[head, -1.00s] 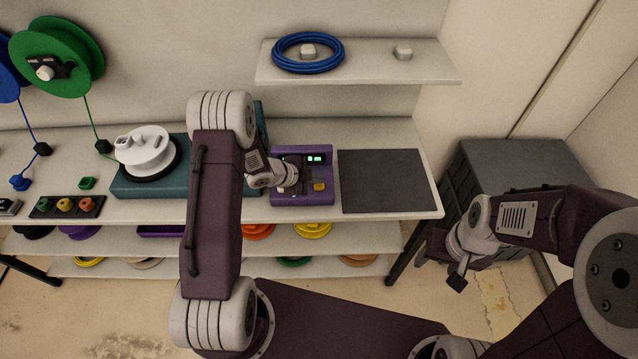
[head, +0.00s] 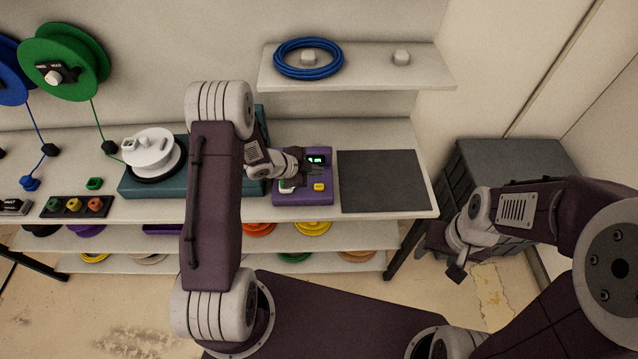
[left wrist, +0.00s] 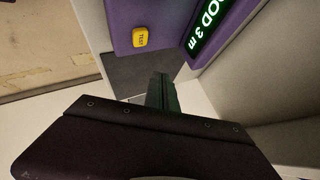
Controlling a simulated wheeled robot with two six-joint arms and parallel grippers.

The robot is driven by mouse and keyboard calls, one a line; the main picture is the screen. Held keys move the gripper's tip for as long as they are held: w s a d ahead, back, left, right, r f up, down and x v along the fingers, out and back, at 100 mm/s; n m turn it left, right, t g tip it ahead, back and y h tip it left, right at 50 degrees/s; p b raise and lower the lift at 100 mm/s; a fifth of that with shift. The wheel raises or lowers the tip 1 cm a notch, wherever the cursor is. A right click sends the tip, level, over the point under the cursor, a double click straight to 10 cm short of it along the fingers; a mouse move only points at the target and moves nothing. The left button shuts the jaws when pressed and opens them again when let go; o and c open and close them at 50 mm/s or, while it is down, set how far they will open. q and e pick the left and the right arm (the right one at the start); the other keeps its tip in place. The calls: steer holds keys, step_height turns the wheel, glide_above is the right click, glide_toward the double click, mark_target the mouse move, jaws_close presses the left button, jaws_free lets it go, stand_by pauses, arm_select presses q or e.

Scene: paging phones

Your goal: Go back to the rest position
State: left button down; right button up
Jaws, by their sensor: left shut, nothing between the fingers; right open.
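My left gripper (head: 312,177) is over the purple tester (head: 302,197), on the white workbench. In the left wrist view its fingers (left wrist: 161,92) are shut with nothing between them. That view shows the tester's purple face (left wrist: 165,17), a yellow TEST button (left wrist: 140,37) and a lit green display (left wrist: 207,22) whose visible part reads "OOD 3 m". I cannot tell whether the fingers touch the tester. My right gripper (head: 457,272) hangs at the right, beyond the bench end and in front of the grey crate (head: 510,160). It is open and empty.
A dark grey mat (head: 383,181) lies bare right of the tester. A teal unit (head: 150,188) carries a white reel (head: 152,150) at the left. A blue coil (head: 309,58) lies on the upper shelf (head: 400,80). Green and blue spools hang on the wall at the left.

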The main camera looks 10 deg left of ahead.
stand_by(0.7)
arm_select(q)
steer(key=w+d+r+t, duration=0.2)
steer(key=d+r+t, duration=0.1)
steer(key=r, duration=1.1)
steer(key=s+a+r+n+g+y, duration=0.25)
steer(key=s+a+n+y, duration=0.2)
steer(key=s+n, duration=0.25)
steer(key=s+f+n+g, duration=0.3)
steer(key=s+n, duration=0.2)
steer(key=s, duration=0.4)
steer(key=s+f+n+g, duration=0.3)
steer(key=s+n, duration=0.2)
steer(key=s, duration=0.4)
steer(key=shift+s+a+f+y, duration=0.15)
steer(key=shift+s+f+y, duration=0.1)
steer(key=shift+s+y, duration=0.2)
steer(key=shift+w+a+g, duration=0.1)
steer(key=shift+g, duration=0.15)
